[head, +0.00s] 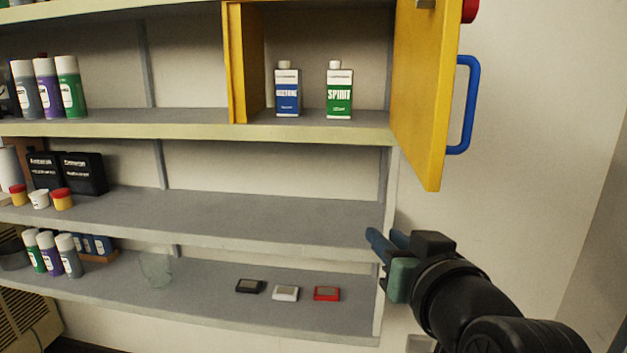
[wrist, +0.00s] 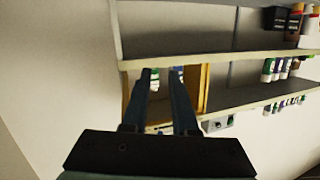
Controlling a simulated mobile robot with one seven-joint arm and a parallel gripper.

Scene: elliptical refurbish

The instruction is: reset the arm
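My arm reaches in from the lower right of the head view. My gripper (head: 384,243) is in front of the right end of the shelves, below the yellow cabinet door. In the wrist view my gripper (wrist: 164,78) has its two fingers apart with nothing held between them. The yellow cabinet (head: 239,65) on the upper shelf stands with its door (head: 420,90) swung open; the door has a blue handle (head: 468,105). Inside are a blue-labelled bottle (head: 287,92) and a green-labelled SPIRIT bottle (head: 339,92), both upright.
Spray cans (head: 70,88) stand at the upper left, with black containers (head: 84,174) and small jars (head: 62,200) below. The lower shelf holds a clear glass vessel (head: 155,268) and black (head: 249,286), white (head: 286,293) and red (head: 327,293) devices. The middle shelf's right part is bare.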

